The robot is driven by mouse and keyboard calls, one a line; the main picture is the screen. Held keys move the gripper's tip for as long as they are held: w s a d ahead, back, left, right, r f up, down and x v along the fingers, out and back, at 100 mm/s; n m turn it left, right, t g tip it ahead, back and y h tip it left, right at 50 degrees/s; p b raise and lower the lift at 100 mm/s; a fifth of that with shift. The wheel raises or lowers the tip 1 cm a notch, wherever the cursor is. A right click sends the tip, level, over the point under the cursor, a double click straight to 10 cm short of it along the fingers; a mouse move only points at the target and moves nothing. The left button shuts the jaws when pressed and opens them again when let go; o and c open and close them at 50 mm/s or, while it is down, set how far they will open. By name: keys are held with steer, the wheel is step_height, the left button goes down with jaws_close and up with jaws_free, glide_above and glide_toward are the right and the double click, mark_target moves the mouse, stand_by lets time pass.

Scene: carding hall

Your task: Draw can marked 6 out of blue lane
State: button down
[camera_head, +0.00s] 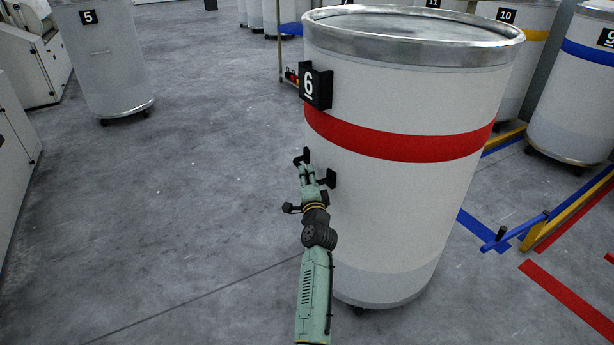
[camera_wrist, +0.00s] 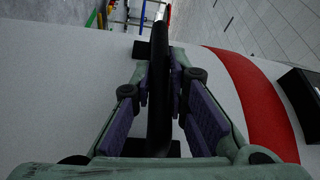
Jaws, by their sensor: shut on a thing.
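The can marked 6 (camera_head: 400,215) is a tall white drum with a metal rim, a red band and a black number plate (camera_head: 316,87). It stands upright on castors in the middle of the head view. A black handle (camera_head: 328,179) sticks out of its left side below the band. My gripper (camera_head: 309,176) is shut on this handle. In the wrist view the handle bar (camera_wrist: 158,90) runs between the purple finger pads. Blue floor tape (camera_head: 483,230) of a lane shows just right of the can; the floor under the can is mostly hidden.
A low blue rail (camera_head: 515,234) and a yellow rail (camera_head: 570,212) lie to the right, near red floor tape (camera_head: 567,298). A blue-banded can (camera_head: 575,105) stands beyond. Can 5 (camera_head: 115,60) stands at the upper left, with machines along the left edge. The floor between is clear.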

steer(key=c, duration=1.5)
jaws_free()
steer(key=shift+d, duration=0.1)
steer(key=shift+s, duration=0.1)
steer(key=v, duration=1.1)
steer(key=shift+s+d, duration=0.1)
steer(key=shift+s, duration=0.3)
